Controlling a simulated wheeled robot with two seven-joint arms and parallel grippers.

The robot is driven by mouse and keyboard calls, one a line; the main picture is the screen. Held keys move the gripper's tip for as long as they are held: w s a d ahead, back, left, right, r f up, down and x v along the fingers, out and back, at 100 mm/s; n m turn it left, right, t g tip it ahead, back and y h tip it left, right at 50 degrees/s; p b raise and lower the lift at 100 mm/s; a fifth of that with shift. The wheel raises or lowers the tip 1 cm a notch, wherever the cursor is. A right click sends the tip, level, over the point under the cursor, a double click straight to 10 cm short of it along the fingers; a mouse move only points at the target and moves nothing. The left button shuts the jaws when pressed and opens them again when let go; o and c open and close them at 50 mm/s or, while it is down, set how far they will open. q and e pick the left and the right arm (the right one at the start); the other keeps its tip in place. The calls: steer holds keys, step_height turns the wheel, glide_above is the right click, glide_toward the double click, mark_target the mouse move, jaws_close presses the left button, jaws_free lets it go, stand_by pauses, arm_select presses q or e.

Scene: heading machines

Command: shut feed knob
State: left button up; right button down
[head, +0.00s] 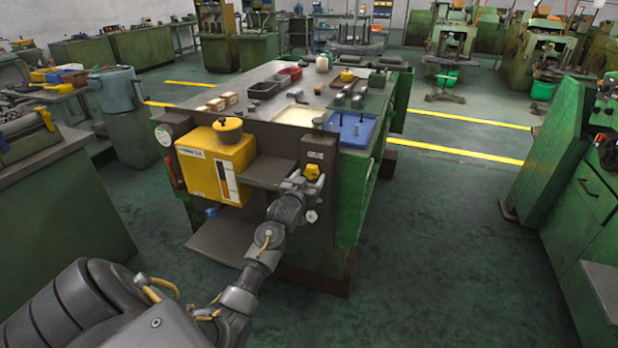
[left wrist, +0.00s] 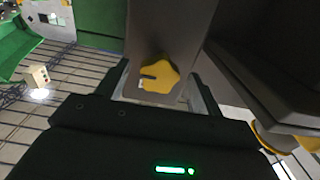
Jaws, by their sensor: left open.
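A yellow lobed knob (head: 312,172) sits on the dark upright panel at the front right of the machine bench. In the left wrist view the same knob (left wrist: 161,77) is star-shaped with a dark slot at its left, and it shows in front of my palm. My left gripper (head: 301,182) is at the panel, just left of and slightly below the knob in the head view. It is open, with a finger on either side of the knob in the wrist view. I cannot tell whether the fingers touch it. My right gripper is not in view.
A yellow box (head: 217,165) with a round-lidded pot on top stands left of the knob. A grey shelf (head: 268,172) juts out between them. A blue tray (head: 347,130) lies on the bench top. The green floor (head: 440,240) to the right is clear.

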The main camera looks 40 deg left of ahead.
arm_select(q)
steer(key=shift+w, duration=0.15)
steer(key=shift+c, duration=0.2)
steer(key=c, duration=1)
steer(key=shift+o, duration=0.2)
